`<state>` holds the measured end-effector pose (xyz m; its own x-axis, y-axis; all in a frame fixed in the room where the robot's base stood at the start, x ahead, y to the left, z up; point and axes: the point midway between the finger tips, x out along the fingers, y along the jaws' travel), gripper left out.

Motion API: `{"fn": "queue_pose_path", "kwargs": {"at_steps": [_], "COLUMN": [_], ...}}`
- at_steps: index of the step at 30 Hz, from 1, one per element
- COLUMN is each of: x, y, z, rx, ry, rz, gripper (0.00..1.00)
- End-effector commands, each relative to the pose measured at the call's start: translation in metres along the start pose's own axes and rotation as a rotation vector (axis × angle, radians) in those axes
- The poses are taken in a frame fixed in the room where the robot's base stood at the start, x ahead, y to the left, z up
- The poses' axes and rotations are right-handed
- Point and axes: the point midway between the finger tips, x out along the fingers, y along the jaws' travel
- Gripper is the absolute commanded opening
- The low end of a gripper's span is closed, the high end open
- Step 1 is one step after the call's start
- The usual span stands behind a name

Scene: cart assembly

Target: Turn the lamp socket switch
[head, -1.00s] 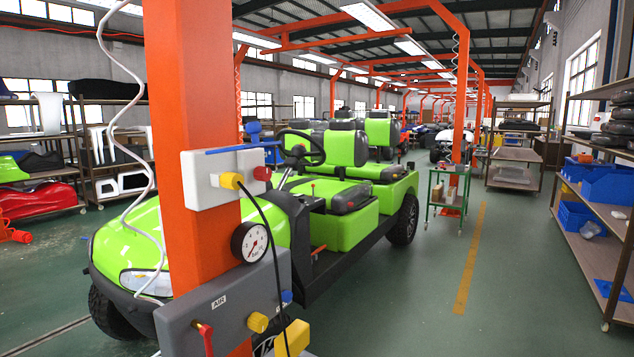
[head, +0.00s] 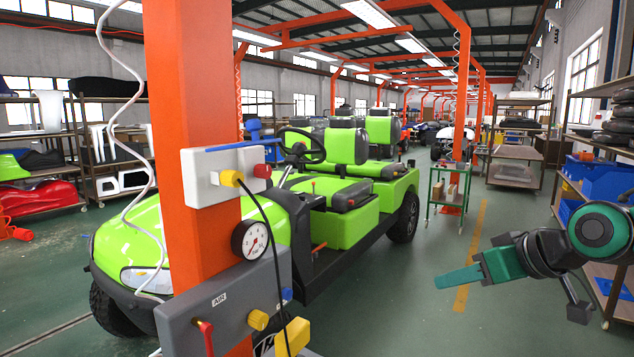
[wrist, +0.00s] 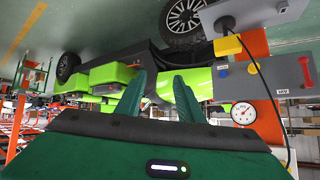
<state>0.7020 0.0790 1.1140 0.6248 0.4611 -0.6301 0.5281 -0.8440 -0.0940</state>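A white box (head: 203,180) is fixed to an orange post, with a yellow plug (head: 231,179), a black cable and a red knob (head: 262,171). Below are a dial gauge (head: 250,240) and a grey box marked AIR (head: 185,318) with a red lever (head: 206,336), a yellow knob (head: 258,320) and a blue knob (head: 287,294). No label identifies the lamp socket switch. My gripper (head: 458,278) is well right of the post, pointing left, empty.
A green cart (head: 345,225) stands behind the post (head: 190,100). A shelf with blue bins (head: 606,183) is at the right, behind my arm. A small green trolley (head: 448,190) stands farther back. The floor between my gripper and the post is clear.

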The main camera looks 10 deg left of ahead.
Motion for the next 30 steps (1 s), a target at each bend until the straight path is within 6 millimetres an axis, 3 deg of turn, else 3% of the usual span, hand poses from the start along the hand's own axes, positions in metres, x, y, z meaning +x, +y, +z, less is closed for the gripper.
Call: {"fn": "queue_pose_path", "kwargs": {"at_steps": [1,6,12,15,22,30], "x": [0.009,0.015,-0.003,-0.014,-0.022,-0.003], "y": [-0.026,-0.118,-0.211,-0.239,-0.263,-0.279], "z": [-0.025,-0.103,-0.162,-0.177,-0.191,-0.203], "rx": [-0.054,-0.196,-0.278,-0.293,-0.299,-0.299], "ry": [0.061,0.288,0.508,0.579,0.635,0.633], "rz": [-0.06,-0.257,-0.454,-0.516,-0.566,-0.566], "gripper": [0.34,0.34,0.34,0.34,0.34,0.34]}}
